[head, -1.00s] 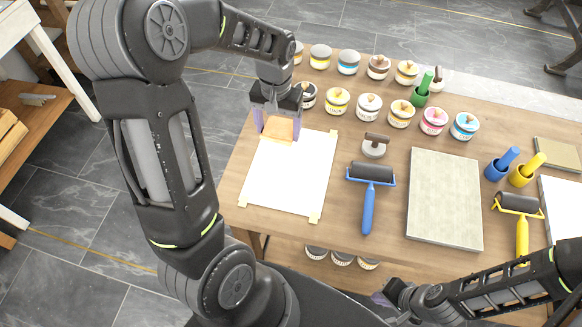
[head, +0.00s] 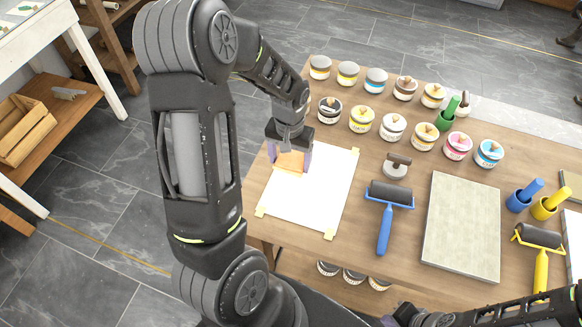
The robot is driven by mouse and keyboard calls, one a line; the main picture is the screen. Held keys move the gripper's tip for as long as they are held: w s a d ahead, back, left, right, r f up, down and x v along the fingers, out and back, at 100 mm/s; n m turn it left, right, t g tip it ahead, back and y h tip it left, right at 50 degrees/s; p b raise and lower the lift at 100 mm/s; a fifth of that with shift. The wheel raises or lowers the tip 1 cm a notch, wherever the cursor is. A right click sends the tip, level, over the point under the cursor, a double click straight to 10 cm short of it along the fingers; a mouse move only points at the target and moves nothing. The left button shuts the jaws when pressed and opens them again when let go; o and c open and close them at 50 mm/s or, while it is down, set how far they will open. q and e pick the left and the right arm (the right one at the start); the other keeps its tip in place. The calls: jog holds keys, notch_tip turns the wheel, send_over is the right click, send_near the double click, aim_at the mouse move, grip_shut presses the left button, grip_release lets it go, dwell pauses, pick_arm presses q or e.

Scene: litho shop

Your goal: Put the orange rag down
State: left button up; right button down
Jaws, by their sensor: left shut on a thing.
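The orange rag (head: 290,161) is between the fingers of my left gripper (head: 290,160), which is shut on it. The gripper points down over the upper left part of a white sheet (head: 305,200) taped to the wooden table. I cannot tell whether the rag touches the sheet. My right arm shows at the lower right; its gripper (head: 390,321) is only partly in view at the bottom edge, and its jaws are not clear.
Several paint tins (head: 393,127) stand in rows at the back. A blue roller (head: 388,205), a grey slab (head: 462,225) and a yellow roller (head: 540,245) lie to the right. A round-based tool with a brown handle (head: 396,168) stands near the sheet's right edge.

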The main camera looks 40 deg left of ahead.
aim_at(290, 169)
pick_arm(q)
notch_tip(290, 169, down, 4)
jog(key=shift+r, duration=0.2)
jog(key=shift+f, duration=0.25)
jog(key=shift+f, duration=0.15)
jog(key=o, duration=1.5)
